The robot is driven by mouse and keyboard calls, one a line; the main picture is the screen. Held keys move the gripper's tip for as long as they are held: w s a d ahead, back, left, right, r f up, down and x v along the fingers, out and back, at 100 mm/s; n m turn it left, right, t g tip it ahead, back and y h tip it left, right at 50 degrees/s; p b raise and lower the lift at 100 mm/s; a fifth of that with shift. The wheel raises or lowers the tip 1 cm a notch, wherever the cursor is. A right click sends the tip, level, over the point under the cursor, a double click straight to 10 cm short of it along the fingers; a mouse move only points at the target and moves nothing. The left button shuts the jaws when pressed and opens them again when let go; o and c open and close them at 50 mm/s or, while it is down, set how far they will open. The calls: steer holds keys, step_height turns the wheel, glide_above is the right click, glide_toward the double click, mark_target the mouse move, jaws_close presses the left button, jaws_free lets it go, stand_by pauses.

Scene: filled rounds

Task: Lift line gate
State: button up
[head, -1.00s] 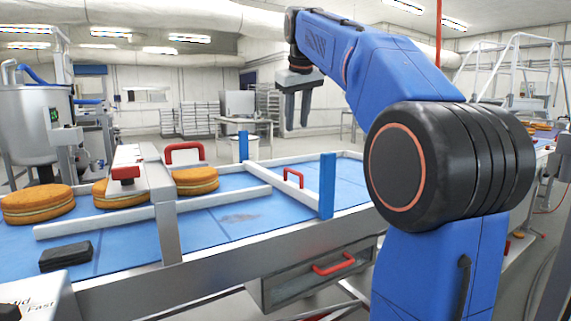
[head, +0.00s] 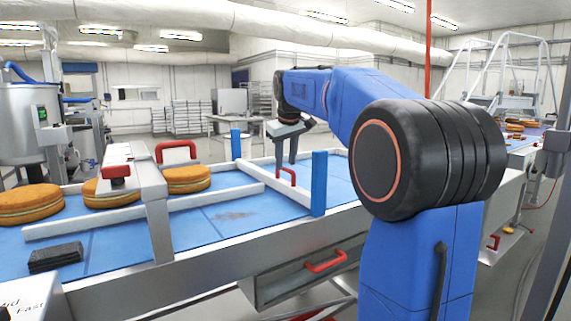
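The line gate is a low white bar (head: 262,174) lying across the blue belt between two blue posts, the nearer (head: 319,184) and the farther (head: 236,146). A small red handle (head: 287,171) stands on the bar. My gripper (head: 286,162) points down with its two grey fingers apart and nothing seen between them. The fingertips are just at or above the handle's top in the head view. I cannot tell whether they touch it or straddle it.
Several orange-brown cake rounds (head: 188,179) sit on the belt at left. A dark block (head: 56,257) lies at front left. A drawer with a red handle (head: 326,261) is below the belt edge.

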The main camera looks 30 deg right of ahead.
steer(key=shift+w+d+f, duration=0.1)
steer(key=shift+w+f, duration=0.15)
steer(key=shift+f, duration=0.45)
steer(key=shift+c, duration=0.3)
jaws_close()
step_height(320, 180, up, 11)
steer(key=shift+r, duration=0.1)
steer(key=shift+o, duration=0.3)
jaws_free()
steer(key=v, duration=1.7)
